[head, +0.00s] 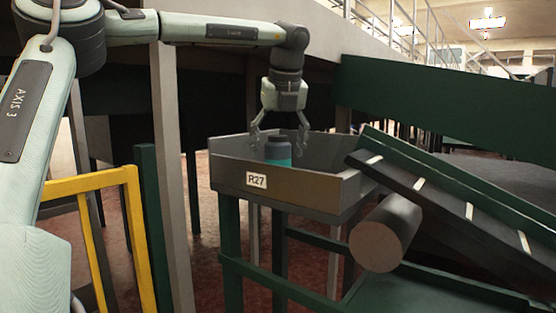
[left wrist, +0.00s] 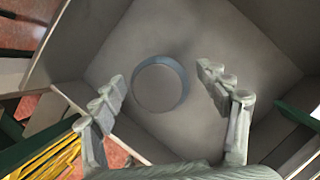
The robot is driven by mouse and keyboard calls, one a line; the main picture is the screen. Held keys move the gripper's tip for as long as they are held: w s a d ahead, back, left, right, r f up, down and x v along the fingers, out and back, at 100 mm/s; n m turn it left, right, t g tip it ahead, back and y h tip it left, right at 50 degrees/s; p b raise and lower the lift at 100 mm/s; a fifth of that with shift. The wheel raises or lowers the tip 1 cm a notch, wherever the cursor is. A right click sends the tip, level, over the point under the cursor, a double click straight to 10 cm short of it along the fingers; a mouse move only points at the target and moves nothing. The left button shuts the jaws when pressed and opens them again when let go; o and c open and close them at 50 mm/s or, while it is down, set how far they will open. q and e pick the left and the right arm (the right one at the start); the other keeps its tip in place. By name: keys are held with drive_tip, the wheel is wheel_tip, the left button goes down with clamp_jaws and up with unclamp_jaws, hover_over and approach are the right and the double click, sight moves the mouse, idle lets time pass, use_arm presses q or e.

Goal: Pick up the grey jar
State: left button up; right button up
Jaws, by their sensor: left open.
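The grey jar (head: 278,151), with a dark grey top and a teal band, stands upright in the grey tray marked R27 (head: 225,176). The tray's front wall hides the jar's lower part. My left gripper (head: 279,139) points down over the tray with its fingers spread to either side of the jar's top. In the left wrist view the jar (left wrist: 159,87) shows from above as a round grey top with a bluish rim, between the open fingers (left wrist: 163,84). No finger visibly touches it. My right gripper is not in view.
The tray rests on a green stand (head: 232,250). A sloping green and dark chute (head: 440,200) meets its right side, with a grey cylinder (head: 378,246) below. A yellow frame (head: 134,230) and a grey post (head: 170,180) stand at left. The tray floor around the jar looks clear.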

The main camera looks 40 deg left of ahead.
sight(276, 161)
use_arm(q)
drive_tip(key=x, duration=0.2)
drive_tip(key=shift+a+f, duration=0.15)
drive_tip(key=shift+f, duration=0.25)
drive_tip(key=shift+w+a+f, duration=0.2)
drive_tip(key=shift+f, duration=0.25)
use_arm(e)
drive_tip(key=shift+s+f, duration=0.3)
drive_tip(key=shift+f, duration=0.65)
use_arm(q)
drive_tip(key=shift+c, duration=1)
drive_tip(key=c, duration=1.2)
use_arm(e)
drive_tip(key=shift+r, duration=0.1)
